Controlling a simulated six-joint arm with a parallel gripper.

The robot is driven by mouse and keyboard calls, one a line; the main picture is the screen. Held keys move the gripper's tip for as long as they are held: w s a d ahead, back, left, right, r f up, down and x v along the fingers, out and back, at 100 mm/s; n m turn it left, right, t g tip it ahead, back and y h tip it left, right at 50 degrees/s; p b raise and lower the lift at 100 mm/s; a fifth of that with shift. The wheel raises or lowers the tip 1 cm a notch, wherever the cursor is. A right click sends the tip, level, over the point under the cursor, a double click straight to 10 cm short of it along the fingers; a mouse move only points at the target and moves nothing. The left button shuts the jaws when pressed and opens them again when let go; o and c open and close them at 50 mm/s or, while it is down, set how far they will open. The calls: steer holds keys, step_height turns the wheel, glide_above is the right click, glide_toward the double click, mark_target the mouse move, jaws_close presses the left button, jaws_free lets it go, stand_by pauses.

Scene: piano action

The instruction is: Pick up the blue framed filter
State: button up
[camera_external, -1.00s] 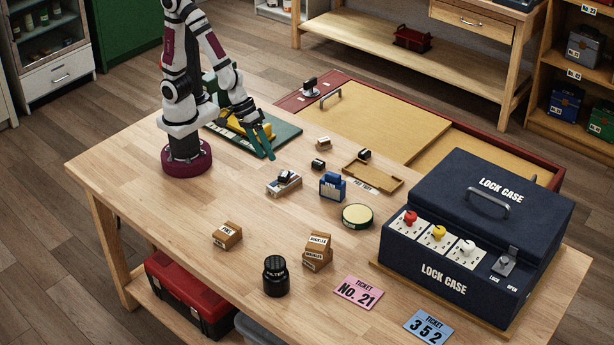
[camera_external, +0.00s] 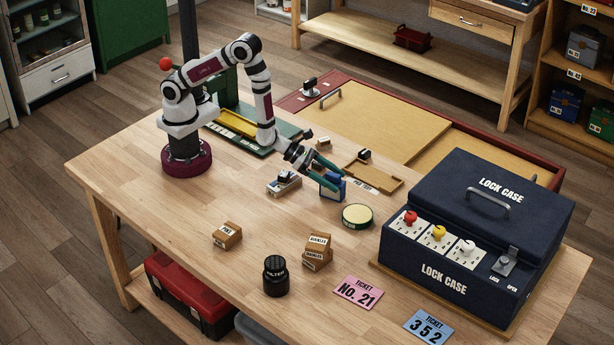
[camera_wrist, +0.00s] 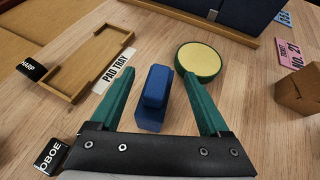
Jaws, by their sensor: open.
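The blue framed filter (camera_external: 332,187) stands upright on the wooden table, partly covered by my fingers in the external view. In the wrist view the blue filter (camera_wrist: 153,98) lies between my two green fingers, with a gap on each side. My gripper (camera_external: 337,179) is open at the filter; in the wrist view the gripper (camera_wrist: 158,78) spans it without touching. I cannot tell exactly how far down the fingertips reach along it.
A round green-rimmed disc (camera_wrist: 198,61) lies close to the right finger. The pad tray (camera_wrist: 90,62) is to the left. The lock case (camera_external: 470,235) stands farther right.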

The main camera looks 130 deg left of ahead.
jaws_close()
stand_by(0.3)
steer(key=shift+r, duration=0.15)
